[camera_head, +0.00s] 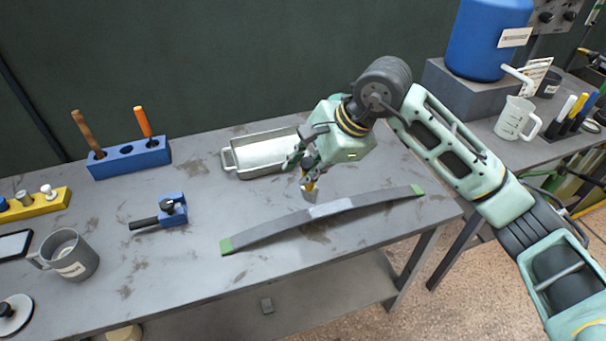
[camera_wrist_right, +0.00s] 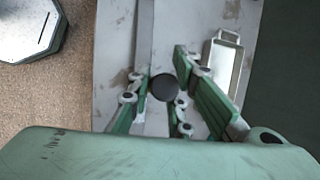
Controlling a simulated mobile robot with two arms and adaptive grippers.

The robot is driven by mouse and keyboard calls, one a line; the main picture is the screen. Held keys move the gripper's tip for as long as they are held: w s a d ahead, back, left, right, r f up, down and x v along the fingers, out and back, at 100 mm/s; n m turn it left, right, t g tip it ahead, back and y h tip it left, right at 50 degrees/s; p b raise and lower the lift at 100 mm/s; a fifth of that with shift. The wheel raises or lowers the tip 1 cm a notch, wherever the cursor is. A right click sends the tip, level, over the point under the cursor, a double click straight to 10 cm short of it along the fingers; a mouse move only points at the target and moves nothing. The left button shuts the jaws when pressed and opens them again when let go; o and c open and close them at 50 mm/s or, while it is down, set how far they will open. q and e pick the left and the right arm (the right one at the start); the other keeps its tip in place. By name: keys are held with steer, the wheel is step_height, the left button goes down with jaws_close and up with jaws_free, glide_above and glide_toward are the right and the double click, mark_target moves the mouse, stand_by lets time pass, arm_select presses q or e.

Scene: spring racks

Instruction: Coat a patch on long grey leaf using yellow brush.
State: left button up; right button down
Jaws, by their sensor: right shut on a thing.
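The long grey leaf (camera_head: 275,228) lies on the table as a slightly bowed strip with green ends. A lighter grey patch (camera_head: 330,208) shows near its middle. My right gripper (camera_head: 304,166) is shut on the yellow brush (camera_head: 311,186), which points down just behind the leaf's middle. I cannot tell whether its tip touches anything. In the right wrist view the dark round end of the brush (camera_wrist_right: 164,87) sits between my green fingers, with the leaf (camera_wrist_right: 144,35) running past beside it. My left gripper is not in view.
A metal tray (camera_head: 229,160) stands behind my right gripper. A blue rack (camera_head: 128,159) with two tools, a blue clamp-like tool (camera_head: 173,210) and a grey mug (camera_head: 70,256) are on the left. A side bench holds a blue drum (camera_head: 485,40).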

mark_target(304, 160)
steer(key=shift+r+p, duration=0.45)
steer(key=shift+r, duration=1.05)
